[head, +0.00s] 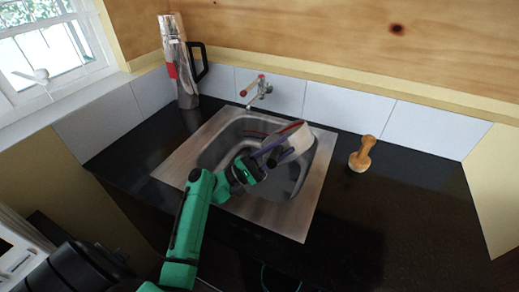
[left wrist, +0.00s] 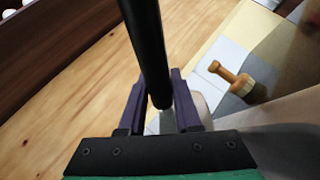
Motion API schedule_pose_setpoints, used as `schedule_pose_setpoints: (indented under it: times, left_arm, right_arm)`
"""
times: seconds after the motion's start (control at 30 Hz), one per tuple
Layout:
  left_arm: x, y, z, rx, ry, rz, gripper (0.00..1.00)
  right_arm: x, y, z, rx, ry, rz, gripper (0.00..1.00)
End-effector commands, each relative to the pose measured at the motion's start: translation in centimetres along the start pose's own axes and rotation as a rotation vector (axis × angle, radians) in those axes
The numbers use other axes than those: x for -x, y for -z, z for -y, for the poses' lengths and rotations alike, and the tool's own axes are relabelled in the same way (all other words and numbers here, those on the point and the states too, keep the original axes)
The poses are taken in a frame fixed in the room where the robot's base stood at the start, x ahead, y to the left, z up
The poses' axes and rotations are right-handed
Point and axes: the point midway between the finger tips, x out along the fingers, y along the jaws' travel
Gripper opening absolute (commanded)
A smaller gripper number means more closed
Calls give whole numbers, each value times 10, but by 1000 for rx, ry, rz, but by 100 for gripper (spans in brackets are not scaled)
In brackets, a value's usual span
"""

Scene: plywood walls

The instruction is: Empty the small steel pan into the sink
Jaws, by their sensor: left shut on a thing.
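My left gripper (head: 266,158) is over the sink (head: 218,141), with its purple fingers shut on the dark handle of the small steel pan (head: 299,141). The pan is tilted on its side above the basin, at the right end of the gripper. In the left wrist view the black handle (left wrist: 150,45) runs down from the top edge to between the two fingers (left wrist: 158,105). The inside of the pan and any contents cannot be made out. My right gripper is not in view.
A tap (head: 260,87) with a red handle is on the tiled wall behind the sink. A tall steel flask (head: 181,65) stands at the back left. A wooden-handled tool (head: 361,155) stands right of the sink. The dark worktop (head: 400,210) is clear at the right.

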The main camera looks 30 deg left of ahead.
Motion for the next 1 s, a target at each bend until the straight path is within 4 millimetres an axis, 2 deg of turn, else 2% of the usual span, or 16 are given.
schedule_pose_setpoints:
  times: [1.0]
  left_arm:
    - [1,1,-19,115,-84,7,0]
  right_arm:
    - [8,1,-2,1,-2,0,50]
